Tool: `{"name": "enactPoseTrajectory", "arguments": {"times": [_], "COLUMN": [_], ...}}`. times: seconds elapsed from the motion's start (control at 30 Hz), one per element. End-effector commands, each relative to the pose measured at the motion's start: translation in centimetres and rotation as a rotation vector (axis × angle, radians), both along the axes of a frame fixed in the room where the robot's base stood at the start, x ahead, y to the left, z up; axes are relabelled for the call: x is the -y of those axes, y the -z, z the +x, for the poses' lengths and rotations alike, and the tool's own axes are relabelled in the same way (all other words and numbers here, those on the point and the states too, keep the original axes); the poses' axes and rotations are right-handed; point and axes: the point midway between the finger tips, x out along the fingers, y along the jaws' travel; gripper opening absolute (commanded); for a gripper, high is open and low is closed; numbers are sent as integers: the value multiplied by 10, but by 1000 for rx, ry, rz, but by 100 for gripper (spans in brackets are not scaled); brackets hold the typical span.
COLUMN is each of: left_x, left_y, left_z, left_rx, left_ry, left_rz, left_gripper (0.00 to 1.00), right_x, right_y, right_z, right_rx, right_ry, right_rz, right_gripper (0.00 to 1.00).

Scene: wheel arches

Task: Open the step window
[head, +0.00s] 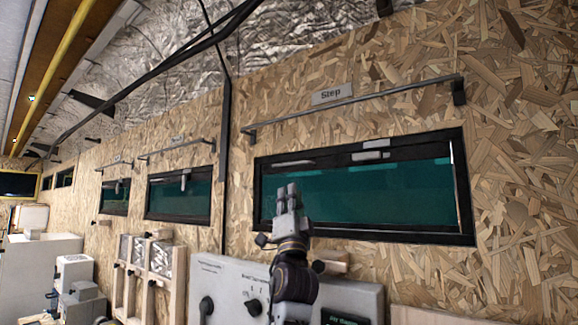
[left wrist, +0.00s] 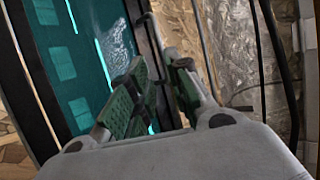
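The step window (head: 400,190) is a wide, dark-framed window with teal glass in the chipboard wall, under a "Step" label (head: 332,93). Its pane looks shut in the frame. A light grey latch piece (head: 371,150) sits on the top of the frame. My left gripper (head: 289,188) is in front of the window's left part, pointing up, below and left of the latch. In the left wrist view its green-padded fingers (left wrist: 155,92) are apart with nothing between them, beside the window frame and glass (left wrist: 85,60). Contact with the frame cannot be told. My right gripper is out of view.
A metal rail (head: 355,108) runs above the window. Below stands a grey panel with knobs (head: 232,285). Smaller windows (head: 180,195) and wooden racks (head: 145,270) are to the left. A black vertical strip (head: 224,150) divides the wall.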

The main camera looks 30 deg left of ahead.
Motion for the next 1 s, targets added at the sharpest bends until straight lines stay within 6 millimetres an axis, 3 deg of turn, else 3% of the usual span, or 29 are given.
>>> {"name": "enactPoseTrajectory", "arguments": {"times": [1.0], "left_x": [-35], "left_y": [-89], "left_z": [64], "left_rx": [0], "left_ry": [-1], "left_rz": [0], "left_gripper": [19], "right_x": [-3], "right_y": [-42], "right_z": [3], "right_rx": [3], "right_ry": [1], "right_rz": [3], "right_gripper": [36]}}
